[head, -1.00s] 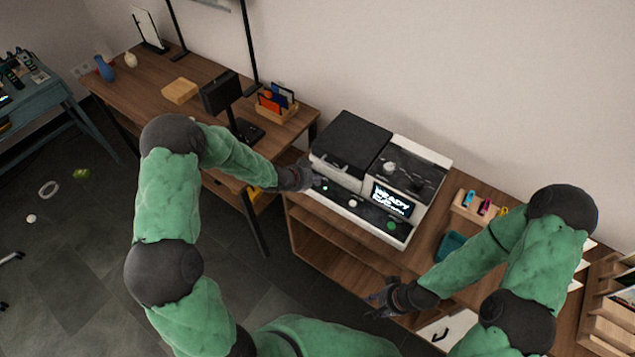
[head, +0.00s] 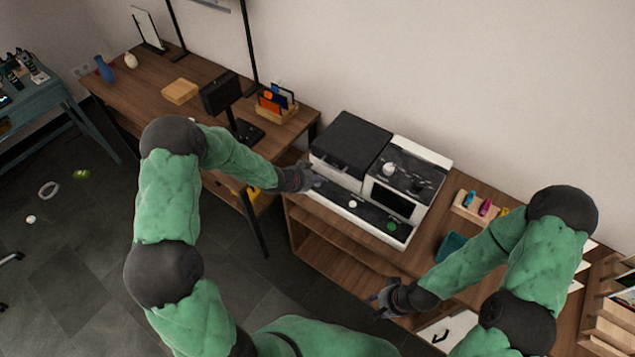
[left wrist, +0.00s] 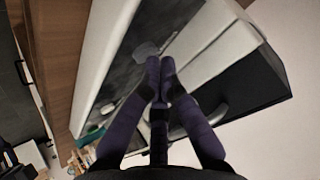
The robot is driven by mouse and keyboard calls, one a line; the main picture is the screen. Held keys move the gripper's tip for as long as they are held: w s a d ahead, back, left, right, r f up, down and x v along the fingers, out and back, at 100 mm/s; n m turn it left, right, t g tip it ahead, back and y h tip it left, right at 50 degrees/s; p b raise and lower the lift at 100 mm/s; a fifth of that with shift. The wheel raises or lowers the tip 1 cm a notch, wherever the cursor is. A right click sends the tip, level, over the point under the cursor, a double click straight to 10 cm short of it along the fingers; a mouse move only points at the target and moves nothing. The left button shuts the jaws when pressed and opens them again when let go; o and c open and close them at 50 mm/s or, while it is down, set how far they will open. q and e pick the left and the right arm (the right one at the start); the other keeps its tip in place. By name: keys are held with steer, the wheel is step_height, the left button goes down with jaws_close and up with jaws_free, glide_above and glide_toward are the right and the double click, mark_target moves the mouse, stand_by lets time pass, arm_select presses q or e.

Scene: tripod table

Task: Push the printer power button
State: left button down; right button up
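The printer (head: 350,143) is white with a black lid and stands on the wooden cabinet. Its screen (head: 393,199) is dark. My left gripper (head: 314,180) is at the left end of the printer's dark front panel. In the left wrist view its two fingers (left wrist: 160,72) are shut with the tips together and nothing between them. A round grey button (left wrist: 146,50) is right at the fingertips; I cannot tell whether they touch it. My right gripper (head: 376,304) looks open and empty, in front of the cabinet and apart from the printer.
A white knob (head: 353,204) and a green one (head: 391,225) are on the same panel. A wooden holder (head: 466,208) with small coloured items stands right of the printer. A desk (head: 215,103) with a black stand is at the left.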

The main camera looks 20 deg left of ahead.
arm_select(q)
steer(key=shift+r+p, duration=0.4)
steer(key=shift+r, duration=0.2)
step_height(320, 180, up, 6)
steer(key=p, duration=0.5)
